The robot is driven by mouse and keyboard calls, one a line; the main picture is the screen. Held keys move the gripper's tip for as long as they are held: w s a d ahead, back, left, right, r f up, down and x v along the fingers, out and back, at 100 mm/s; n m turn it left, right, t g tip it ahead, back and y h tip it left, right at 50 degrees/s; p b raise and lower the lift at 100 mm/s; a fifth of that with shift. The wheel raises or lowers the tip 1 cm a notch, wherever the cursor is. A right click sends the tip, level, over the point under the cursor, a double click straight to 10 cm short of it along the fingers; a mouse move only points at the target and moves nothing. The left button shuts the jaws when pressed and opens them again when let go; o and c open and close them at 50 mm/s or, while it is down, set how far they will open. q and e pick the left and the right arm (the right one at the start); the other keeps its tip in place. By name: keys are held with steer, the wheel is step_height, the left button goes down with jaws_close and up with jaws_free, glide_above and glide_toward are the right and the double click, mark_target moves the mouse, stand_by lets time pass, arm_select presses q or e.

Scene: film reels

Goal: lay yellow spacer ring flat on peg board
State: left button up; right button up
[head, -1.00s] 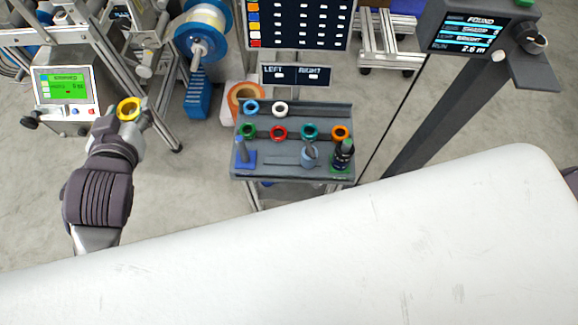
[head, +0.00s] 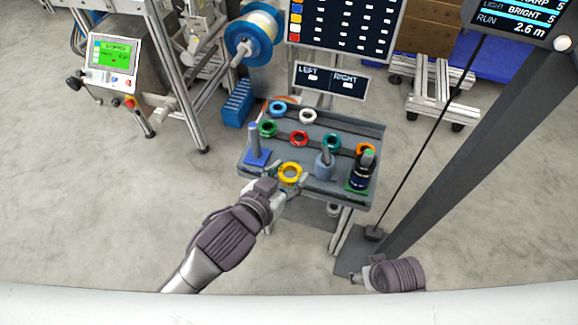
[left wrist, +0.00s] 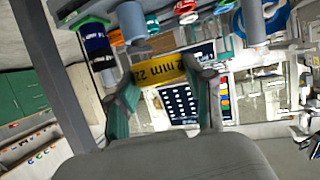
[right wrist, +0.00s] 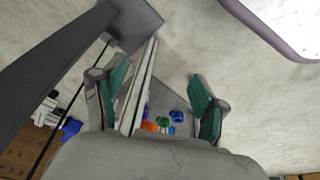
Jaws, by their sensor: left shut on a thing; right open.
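The yellow spacer ring (head: 289,173) is held in my left gripper (head: 289,178), over or just at the front edge of the grey peg board (head: 310,180). In the left wrist view, the ring (left wrist: 160,72) shows its printed side edge between the fingertips (left wrist: 160,78). The head view does not settle whether it touches the board. Two upright pegs stand on the board: one on a blue base (head: 257,146), one grey-blue (head: 324,164). The ring is between them, toward the front. My right gripper (head: 358,277) is open and empty, low in front of the stand; its fingers show apart (right wrist: 158,92).
Blue (head: 278,108), white (head: 308,115), green (head: 267,128), red (head: 299,138), teal (head: 332,142) and orange (head: 366,149) rings sit farther back on the board. A dark post (head: 480,150) rises at right.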

arm_select(q)
steer(key=w+f+b, duration=0.1)
steer(key=w+f, duration=0.1)
steer(key=w, duration=0.1)
steer(key=w+f+b, duration=0.1)
steer(key=w+f, duration=0.1)
steer(key=w, duration=0.2)
steer(key=w+f+b, duration=0.1)
steer(key=w+f, duration=0.1)
steer(key=w, duration=0.1)
steer(key=shift+w+f, duration=0.2)
steer(key=shift+w, duration=0.15)
steer(key=shift+w+f, duration=0.1)
steer(key=shift+f, duration=0.1)
step_height(320, 180, down, 4)
steer(key=shift+r+b, duration=0.1)
steer(key=shift+b, duration=0.7)
arm_select(e)
steer(key=v, duration=0.9)
steer(key=shift+w+t, duration=0.3)
steer(key=shift+w, duration=0.1)
steer(key=shift+d, duration=0.1)
arm_select(q)
steer(key=o, duration=1.2)
steer(key=shift+c, duration=0.2)
